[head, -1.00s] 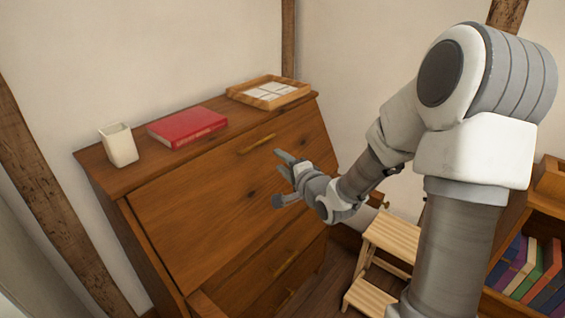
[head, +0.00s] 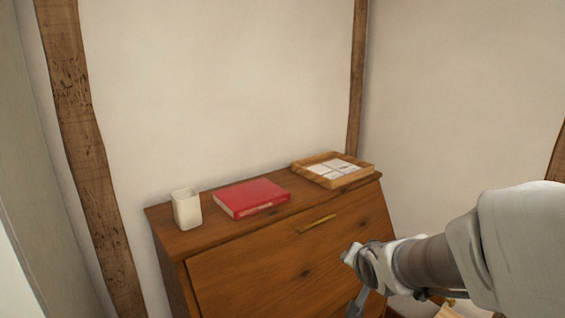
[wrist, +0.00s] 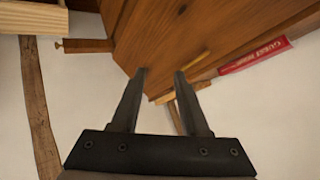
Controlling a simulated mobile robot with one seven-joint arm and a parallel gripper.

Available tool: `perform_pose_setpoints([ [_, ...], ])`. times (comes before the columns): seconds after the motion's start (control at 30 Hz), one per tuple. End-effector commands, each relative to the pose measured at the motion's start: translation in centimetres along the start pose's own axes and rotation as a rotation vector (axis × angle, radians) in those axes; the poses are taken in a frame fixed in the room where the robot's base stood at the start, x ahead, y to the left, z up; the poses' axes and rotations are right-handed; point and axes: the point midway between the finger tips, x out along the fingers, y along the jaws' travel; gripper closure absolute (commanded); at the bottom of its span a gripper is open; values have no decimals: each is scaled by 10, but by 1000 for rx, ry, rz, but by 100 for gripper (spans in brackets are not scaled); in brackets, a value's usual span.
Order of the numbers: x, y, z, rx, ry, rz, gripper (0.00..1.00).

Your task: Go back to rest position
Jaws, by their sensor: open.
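My gripper (wrist: 160,75) is open in the wrist view, with nothing between its two dark fingers. In the head view my gripper (head: 352,282) is at the lower right, in front of the sloped front of the wooden bureau (head: 270,275). I cannot tell the exact gap between them. The bureau also shows behind the fingers in the wrist view (wrist: 165,30).
On the bureau top stand a white cup (head: 187,209), a red book (head: 252,198) and a wooden tray (head: 333,170) with white pieces. A brass handle (head: 316,224) sits on the bureau front. Plain walls with timber posts stand behind.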

Motion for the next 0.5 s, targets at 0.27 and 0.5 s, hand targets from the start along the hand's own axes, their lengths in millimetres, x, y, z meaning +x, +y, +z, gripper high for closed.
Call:
perform_pose_setpoints([
  [0.27,-97,15,31,-286,-157,121,55],
  [0.5,-169,33,58,-463,-298,119,55],
])
